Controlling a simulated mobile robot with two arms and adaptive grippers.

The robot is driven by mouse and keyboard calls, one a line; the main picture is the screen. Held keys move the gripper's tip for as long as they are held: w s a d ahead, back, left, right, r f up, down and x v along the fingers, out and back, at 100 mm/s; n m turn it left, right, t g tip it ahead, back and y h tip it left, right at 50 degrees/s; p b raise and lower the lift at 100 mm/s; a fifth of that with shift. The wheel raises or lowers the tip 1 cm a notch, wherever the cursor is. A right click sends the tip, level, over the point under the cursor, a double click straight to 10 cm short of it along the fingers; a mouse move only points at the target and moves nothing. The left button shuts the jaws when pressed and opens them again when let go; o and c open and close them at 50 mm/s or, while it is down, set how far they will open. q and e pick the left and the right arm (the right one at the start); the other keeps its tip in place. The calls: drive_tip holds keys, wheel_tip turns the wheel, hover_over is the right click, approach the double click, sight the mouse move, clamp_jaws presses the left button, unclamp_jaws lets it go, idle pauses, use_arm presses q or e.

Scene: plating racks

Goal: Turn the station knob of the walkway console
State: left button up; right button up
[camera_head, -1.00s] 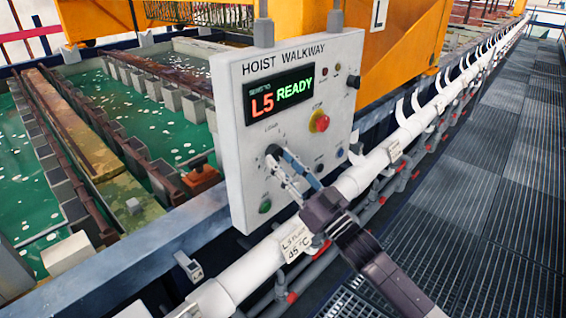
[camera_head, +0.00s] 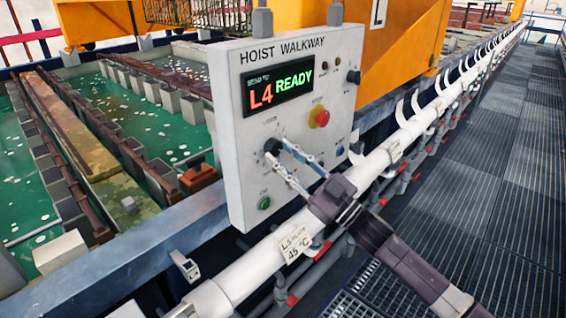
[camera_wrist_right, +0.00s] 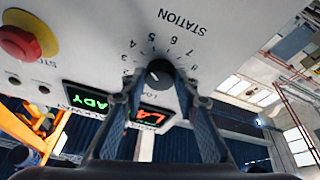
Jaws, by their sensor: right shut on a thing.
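The walkway console (camera_head: 235,120) is a pale box lettered HOIST WALKWAY. Its display (camera_head: 278,90) reads L4 in red and READY in green. The dark station knob (camera_head: 272,147) is on the lower left of the console face. My right gripper (camera_head: 276,158) reaches it from the lower right, its fingertips on either side of the knob. In the right wrist view the knob (camera_wrist_right: 160,73) sits between the tips of the gripper (camera_wrist_right: 160,85), with the numbered dial around it, and the jaws are shut on it. My left gripper is not in view.
A red stop button (camera_head: 320,118) is right of the knob, and a green button (camera_head: 264,203) is below it. A white pipe (camera_head: 255,262) runs in front of the console. Green tanks lie to the left, and the grated walkway (camera_head: 500,160) is clear at right.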

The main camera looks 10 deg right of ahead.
drive_tip(key=shift+n+g+y, duration=0.3)
drive_tip(key=shift+n+g, duration=0.2)
drive_tip(key=shift+n, duration=0.5)
drive_tip(key=shift+b, duration=0.3)
drive_tip(key=o, duration=1.1)
drive_tip(key=shift+o, duration=0.2)
drive_tip(key=shift+d, duration=0.1)
drive_tip(key=shift+s+d+f, duration=0.15)
drive_tip(key=v, duration=1.1)
drive_tip(key=shift+d, duration=0.2)
drive_tip(key=shift+s, duration=0.1)
